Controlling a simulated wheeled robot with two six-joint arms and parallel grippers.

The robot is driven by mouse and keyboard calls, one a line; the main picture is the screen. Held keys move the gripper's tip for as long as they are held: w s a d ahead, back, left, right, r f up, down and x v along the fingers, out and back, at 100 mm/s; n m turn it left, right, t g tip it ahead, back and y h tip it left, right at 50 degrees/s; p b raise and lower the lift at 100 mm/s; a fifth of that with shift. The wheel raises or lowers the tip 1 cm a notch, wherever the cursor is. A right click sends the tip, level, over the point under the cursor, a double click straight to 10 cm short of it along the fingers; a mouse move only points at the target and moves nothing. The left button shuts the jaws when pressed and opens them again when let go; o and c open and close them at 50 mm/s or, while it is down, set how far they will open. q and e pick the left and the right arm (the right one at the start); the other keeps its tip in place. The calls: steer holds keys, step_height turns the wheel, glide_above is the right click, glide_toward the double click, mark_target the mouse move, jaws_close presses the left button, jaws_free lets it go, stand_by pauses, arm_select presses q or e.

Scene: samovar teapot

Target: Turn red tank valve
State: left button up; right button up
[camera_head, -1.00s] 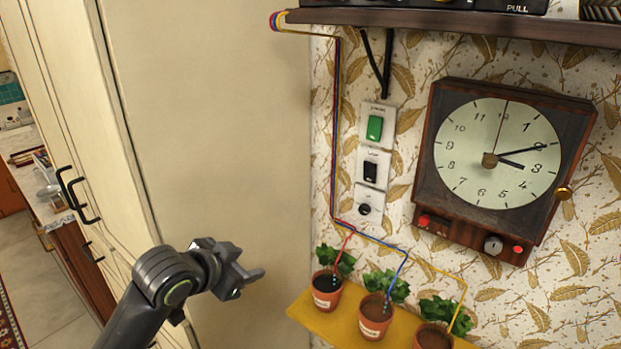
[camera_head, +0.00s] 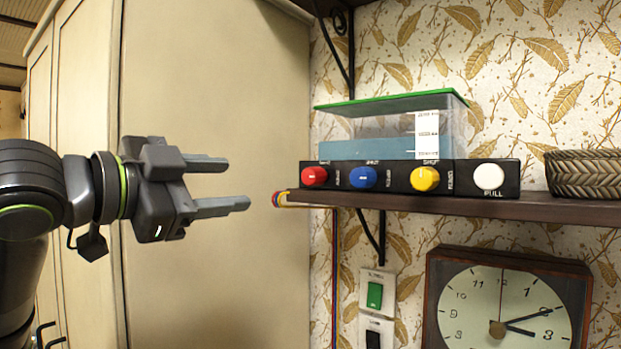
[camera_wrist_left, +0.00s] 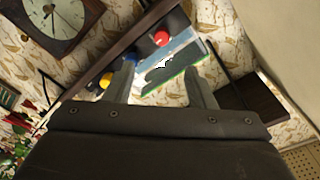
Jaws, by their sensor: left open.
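The red valve knob (camera_head: 314,177) is at the left end of the black valve panel (camera_head: 395,184), in front of the clear tank (camera_head: 437,131) of blue liquid on the shelf. My left gripper (camera_head: 225,184) is open and empty, to the left of the red knob and apart from it, at about its height. In the left wrist view the red knob (camera_wrist_left: 161,39) shows beyond and between the open fingers (camera_wrist_left: 162,88). The blue knob is partly visible there. My right gripper is in neither view.
A blue knob (camera_head: 363,178), yellow knob (camera_head: 425,179) and white pull knob (camera_head: 489,176) continue along the panel. The dark shelf (camera_head: 540,207) has a woven basket (camera_head: 583,173) at right. Below are a clock (camera_head: 508,305) and switches (camera_head: 375,295). A tall cabinet (camera_head: 215,90) stands behind my left arm.

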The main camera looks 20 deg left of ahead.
arm_select(q)
steer(key=p, duration=0.8)
glide_toward(308, 176)
steer(key=x, duration=0.9)
steer(key=shift+d+r, duration=0.1)
steer(key=shift+r, duration=0.05)
steer(key=shift+p+x, duration=0.35)
steer(key=shift+x, duration=0.45)
steer(key=c, duration=1)
steer(key=shift+o, duration=0.2)
